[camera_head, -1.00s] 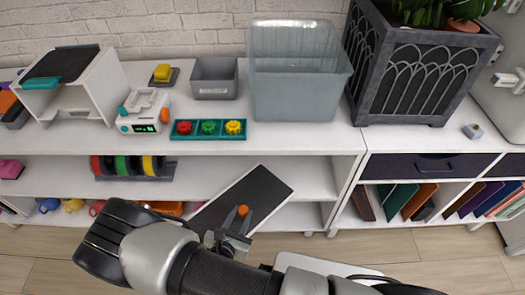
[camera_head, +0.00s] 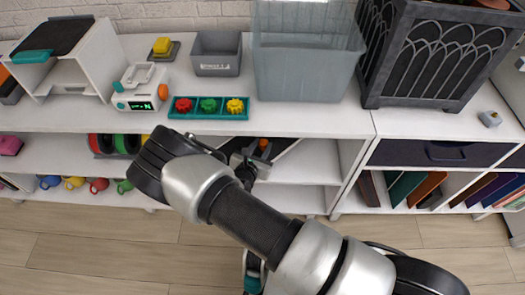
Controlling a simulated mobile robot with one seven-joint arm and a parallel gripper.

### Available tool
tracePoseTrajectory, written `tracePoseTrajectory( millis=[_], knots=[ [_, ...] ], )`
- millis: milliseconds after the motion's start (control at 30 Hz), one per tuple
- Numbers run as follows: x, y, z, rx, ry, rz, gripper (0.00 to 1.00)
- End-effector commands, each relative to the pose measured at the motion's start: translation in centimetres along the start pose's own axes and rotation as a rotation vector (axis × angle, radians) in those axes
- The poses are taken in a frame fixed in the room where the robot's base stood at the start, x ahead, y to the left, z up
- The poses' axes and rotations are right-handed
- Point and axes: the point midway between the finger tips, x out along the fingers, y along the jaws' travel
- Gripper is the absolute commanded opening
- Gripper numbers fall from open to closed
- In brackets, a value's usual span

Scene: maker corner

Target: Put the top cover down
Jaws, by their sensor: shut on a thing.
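The top cover is a flat dark panel with a pale edge (camera_head: 284,146), now mostly hidden behind my gripper and arm. It is at the front of the white shelf unit, just below the worktop edge. My gripper (camera_head: 257,158) is shut on it. A small orange piece shows at the fingers; I cannot tell what it belongs to. A white open-fronted housing (camera_head: 88,62) with a dark top and teal front strip stands at the left of the worktop.
On the worktop (camera_head: 140,45) stand a white device (camera_head: 140,88), a teal tray of colored knobs (camera_head: 210,114), a grey bin (camera_head: 216,54), a translucent tub (camera_head: 305,60) and a dark planter (camera_head: 430,60). Spools and mugs sit on the shelves below. Some worktop front edge is bare.

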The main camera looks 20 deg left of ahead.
Motion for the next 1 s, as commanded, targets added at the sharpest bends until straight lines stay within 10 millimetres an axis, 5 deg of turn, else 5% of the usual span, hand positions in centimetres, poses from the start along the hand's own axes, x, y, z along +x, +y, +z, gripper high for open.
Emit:
tracePoseTrajectory(
  millis=[167,433,767,800,900,1000],
  knots=[
    [1.2,0.1,0.3,-0.001,-0.002,0.001,0.0],
    [2.4,-0.3,-2.7,-0.001,-0.002,0.001,0.0],
    [2.5,-0.3,-2.9,0.0,-0.002,0.0,0.0],
    [2.5,-0.3,-3.0,-0.001,0.001,0.0,0.32],
    [2.4,-0.3,-3.0,-0.001,0.001,0.0,0.47],
    [2.4,-0.3,-3.0,-0.001,0.001,0.0,0.47]
  ],
)
